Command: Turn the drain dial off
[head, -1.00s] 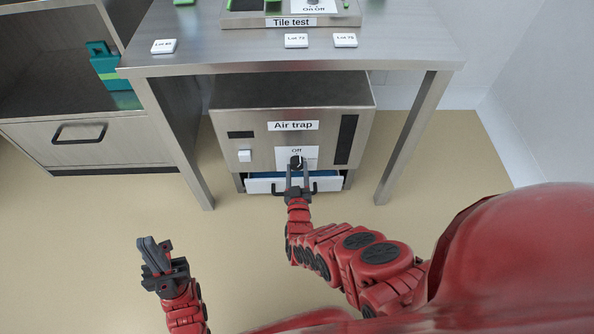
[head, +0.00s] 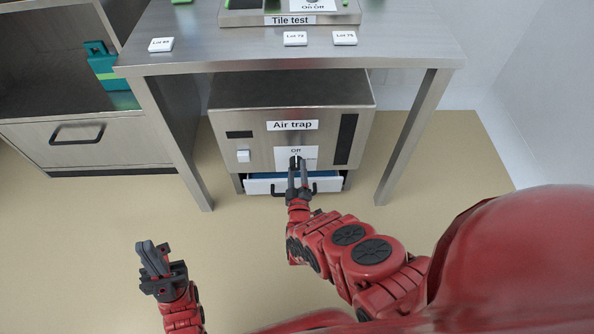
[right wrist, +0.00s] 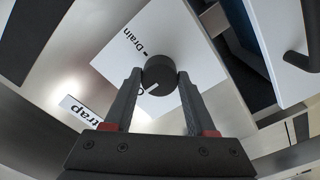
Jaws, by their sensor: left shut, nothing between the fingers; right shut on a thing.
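The black round dial (right wrist: 160,78) sits on a white label (right wrist: 130,65) on the Air trap machine's front. In the right wrist view my right gripper (right wrist: 158,80) is shut on the dial, one finger on each side. The dial's white mark points to the lower left, toward a partly hidden word that starts with "O"; the word Drain is further up the label. In the head view the dial (head: 294,161) is mostly hidden by my right gripper (head: 299,168), and "Off" is readable above it. My left gripper (head: 154,262) is shut and empty over the floor.
The Air trap machine (head: 230,97) stands under a steel table (head: 400,45) between its legs. A partly open drawer (head: 262,187) with a dark handle is just below the dial. A cabinet (head: 90,150) stands at the left.

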